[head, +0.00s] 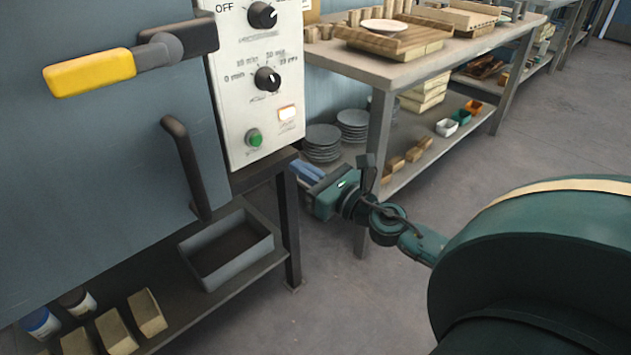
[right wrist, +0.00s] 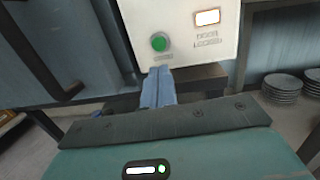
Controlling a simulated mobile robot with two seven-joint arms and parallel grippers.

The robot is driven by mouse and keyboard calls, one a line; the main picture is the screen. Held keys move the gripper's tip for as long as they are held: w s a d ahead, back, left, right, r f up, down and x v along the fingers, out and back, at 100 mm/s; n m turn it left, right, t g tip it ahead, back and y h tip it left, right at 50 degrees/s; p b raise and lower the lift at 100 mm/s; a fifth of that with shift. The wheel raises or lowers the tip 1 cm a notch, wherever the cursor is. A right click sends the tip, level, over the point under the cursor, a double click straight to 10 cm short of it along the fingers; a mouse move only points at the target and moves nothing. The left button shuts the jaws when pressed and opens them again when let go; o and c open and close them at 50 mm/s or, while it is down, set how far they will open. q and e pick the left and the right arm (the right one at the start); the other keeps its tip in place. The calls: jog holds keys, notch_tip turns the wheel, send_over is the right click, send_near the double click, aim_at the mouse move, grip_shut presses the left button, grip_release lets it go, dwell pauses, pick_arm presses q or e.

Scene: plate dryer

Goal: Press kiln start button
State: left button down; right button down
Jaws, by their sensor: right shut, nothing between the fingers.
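The green start button (head: 254,138) sits low on the kiln's white control panel (head: 262,75), below two black knobs. It also shows in the right wrist view (right wrist: 159,42), just beyond and slightly above my fingertips. My right gripper (head: 297,168) is shut and empty, with its blue fingers together, to the right of and below the button in the head view. A gap shows between the fingertips and the button in the head view. A lit "door locked" lamp (right wrist: 207,17) is right of the button. My left gripper is not in view.
The kiln door (head: 95,160) has a yellow-ended lever (head: 92,73) and a dark handle (head: 187,165). A grey bin (head: 225,250) stands on the shelf below. A workbench (head: 420,62) with boards, and stacked plates (head: 322,142) underneath, stand to the right.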

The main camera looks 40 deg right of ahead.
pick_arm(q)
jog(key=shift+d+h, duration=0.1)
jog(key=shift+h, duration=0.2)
pick_arm(e)
jog(key=shift+v, duration=1.4)
